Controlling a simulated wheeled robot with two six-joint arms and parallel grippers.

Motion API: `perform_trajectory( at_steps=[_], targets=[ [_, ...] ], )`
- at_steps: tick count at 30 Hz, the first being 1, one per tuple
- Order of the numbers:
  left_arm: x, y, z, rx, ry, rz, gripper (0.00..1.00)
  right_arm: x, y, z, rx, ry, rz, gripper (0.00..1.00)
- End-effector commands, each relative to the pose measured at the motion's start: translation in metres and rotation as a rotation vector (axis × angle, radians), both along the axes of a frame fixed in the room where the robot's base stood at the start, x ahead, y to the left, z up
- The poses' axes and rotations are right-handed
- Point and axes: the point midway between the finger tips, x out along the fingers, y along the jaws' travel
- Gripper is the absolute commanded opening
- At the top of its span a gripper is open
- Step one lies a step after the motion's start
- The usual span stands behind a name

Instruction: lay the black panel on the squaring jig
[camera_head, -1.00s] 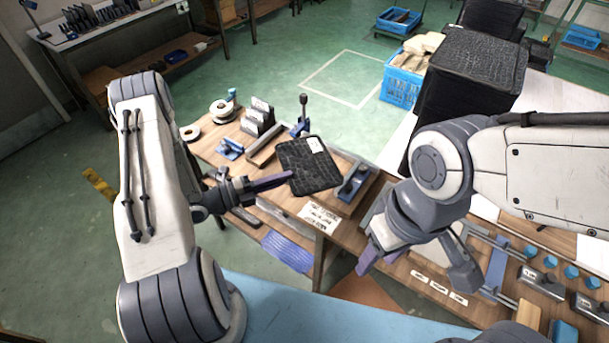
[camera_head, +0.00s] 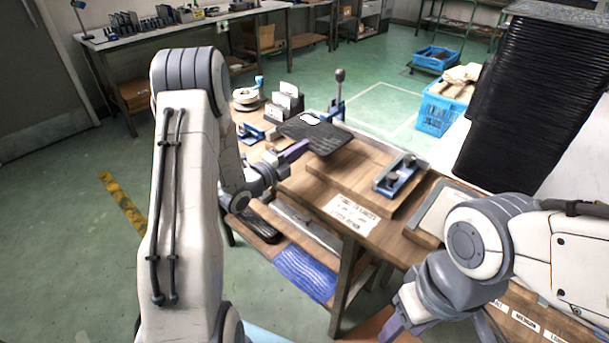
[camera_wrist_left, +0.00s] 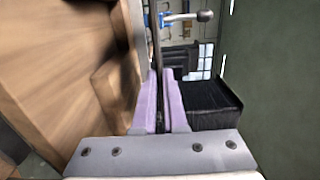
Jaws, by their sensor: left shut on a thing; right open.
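The black panel (camera_head: 322,134) is a thin dark sheet with a pale label near its far edge. My left gripper (camera_head: 296,150) is shut on its near left edge. In the left wrist view the panel (camera_wrist_left: 158,45) shows edge-on between the purple fingers (camera_wrist_left: 160,105). The panel hangs over the squaring jig (camera_head: 345,180), a wooden board with a blue clamp at its right and an upright lever behind. The panel hides the jig's back left part; I cannot tell the gap between them. My right gripper (camera_head: 428,322) is open, low at the right, partly cut off.
A blue clamp (camera_head: 397,176) stands on the jig's right side. White tape rolls (camera_head: 246,98) and upright plates (camera_head: 287,103) sit at the bench's back left. A tall black stack (camera_head: 525,100) stands at the right. A paper label (camera_head: 350,213) lies at the bench's front edge.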

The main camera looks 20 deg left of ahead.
Motion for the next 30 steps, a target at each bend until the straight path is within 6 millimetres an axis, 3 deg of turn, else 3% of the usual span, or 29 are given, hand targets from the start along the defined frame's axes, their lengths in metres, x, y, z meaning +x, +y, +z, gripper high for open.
perform_trajectory(
  at_steps=[1,6,30],
  targets=[
    [0.002,0.0,-0.012,0.001,-0.003,0.012,0.0,0.0,0.0,-0.019,0.0,0.0,0.003,0.5],
    [0.005,0.002,-0.018,0.0,-0.002,0.049,0.0,0.0,0.0,-0.037,0.0,-0.001,0.01,0.5],
    [0.003,-0.004,-0.055,0.0,0.001,0.04,0.0,0.0,0.0,-0.053,0.0,-0.003,0.03,0.5]
  ],
)
